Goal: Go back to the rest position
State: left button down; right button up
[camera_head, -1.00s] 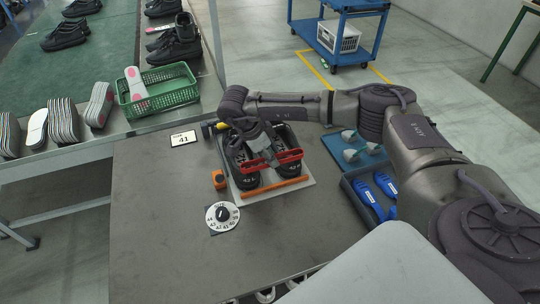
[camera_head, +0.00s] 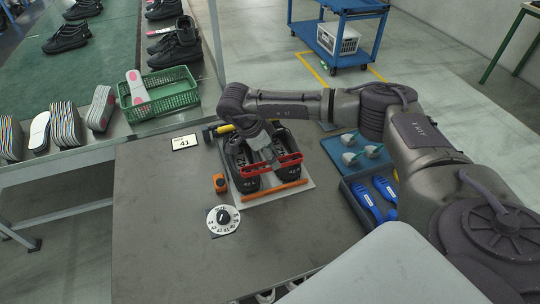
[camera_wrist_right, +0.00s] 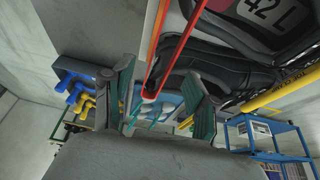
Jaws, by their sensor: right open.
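My right gripper (camera_head: 268,146) hangs over the pair of black shoes (camera_head: 284,141) in the head view, close to the red bar (camera_head: 272,165) across them. In the right wrist view its two green-padded fingers (camera_wrist_right: 163,98) stand apart, with a gap between them. A red bar (camera_wrist_right: 176,50) and a dark shoe (camera_wrist_right: 215,62) marked "42 L" show just beyond the fingers. Whether the fingers touch the bar I cannot tell. The shoes stand on a light board with an orange strip (camera_head: 270,194) in front. My left gripper is not in view.
On the grey table (camera_head: 150,230) are a dial (camera_head: 223,220), an orange block (camera_head: 219,182) and a card reading 41 (camera_head: 184,142). A blue tray (camera_head: 352,192) with blue tools lies to the right. A green basket (camera_head: 160,96) and insoles stand at the conveyor's edge.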

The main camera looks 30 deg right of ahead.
notch_tip(320, 180, up, 7)
jog(key=p, duration=0.4)
jog(key=shift+f, duration=0.2)
dwell(0.3)
dwell(0.4)
